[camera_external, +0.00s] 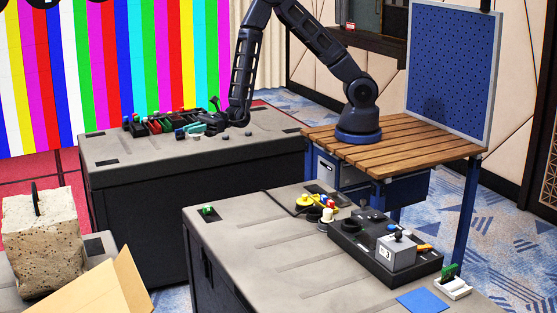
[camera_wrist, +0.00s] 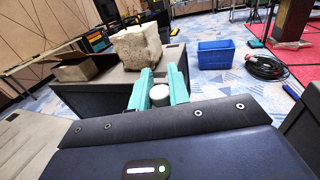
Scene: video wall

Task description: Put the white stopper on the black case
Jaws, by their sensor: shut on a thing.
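My gripper (camera_wrist: 160,82) shows in the wrist view with its two teal fingers closed around the white stopper (camera_wrist: 159,95), a short round piece with a pale top. In the external view my gripper (camera_external: 190,131) is low over the grey top of the far black case (camera_external: 240,150), close to a row of small coloured items. The stopper cannot be made out there. I cannot tell whether it touches the top. A smaller black case (camera_external: 350,247) with a grey box marked 3 lies on the near grey-topped case (camera_external: 240,245).
Coloured tools (camera_external: 160,125) crowd the far case's left part; its right part is mostly clear. A stone block (camera_external: 42,240) stands on another case, near an open cardboard box (camera_external: 100,290). A blue crate (camera_wrist: 215,54) and a cable coil (camera_wrist: 264,67) are on the floor.

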